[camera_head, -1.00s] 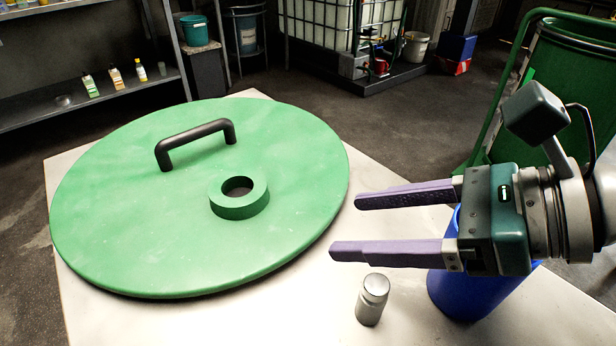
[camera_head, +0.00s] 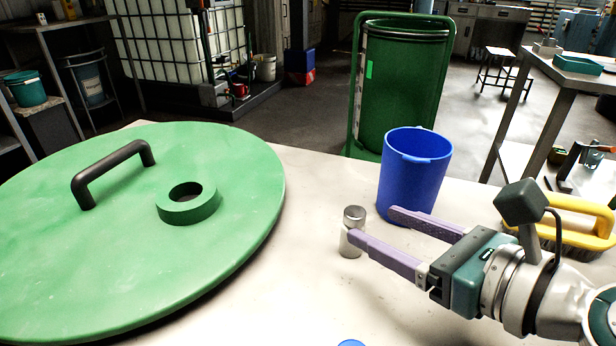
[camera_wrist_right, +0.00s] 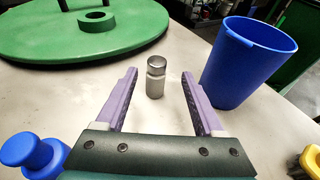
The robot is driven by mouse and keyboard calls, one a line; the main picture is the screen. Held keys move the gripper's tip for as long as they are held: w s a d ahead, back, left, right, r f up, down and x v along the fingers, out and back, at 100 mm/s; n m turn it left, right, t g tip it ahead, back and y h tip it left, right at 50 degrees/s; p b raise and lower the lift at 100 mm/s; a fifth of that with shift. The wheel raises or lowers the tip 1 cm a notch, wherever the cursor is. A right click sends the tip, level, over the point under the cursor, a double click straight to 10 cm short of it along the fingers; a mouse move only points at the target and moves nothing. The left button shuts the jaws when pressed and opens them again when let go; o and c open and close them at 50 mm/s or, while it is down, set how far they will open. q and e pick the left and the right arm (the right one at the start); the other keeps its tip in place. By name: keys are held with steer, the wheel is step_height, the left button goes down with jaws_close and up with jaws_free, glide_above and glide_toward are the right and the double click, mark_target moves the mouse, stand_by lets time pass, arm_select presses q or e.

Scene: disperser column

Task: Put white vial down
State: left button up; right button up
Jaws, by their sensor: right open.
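The white vial (camera_head: 352,230) looks pale grey with a shiny metallic cap and stands upright on the light table. My right gripper (camera_head: 374,223) is open, its two purple fingers pointing left at the vial. The near finger partly covers the vial's body in the head view. In the right wrist view the vial (camera_wrist_right: 156,80) stands in the gap near the fingertips, with clear space on both sides. I see no contact between fingers and vial. My left gripper is not in view.
A blue cup (camera_head: 413,172) stands just behind the right fingers. A big green round lid (camera_head: 120,255) with a black handle and a raised ring covers the table's left. A yellow-handled brush (camera_head: 572,213) lies at the right. A blue object (camera_wrist_right: 32,152) is near in the wrist view.

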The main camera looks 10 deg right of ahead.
mark_target(363, 221)
steer(key=b+x, duration=0.1)
steer(key=x, duration=0.4)
steer(key=shift+w+a, duration=0.15)
steer(key=shift+a, duration=0.15)
jaws_close()
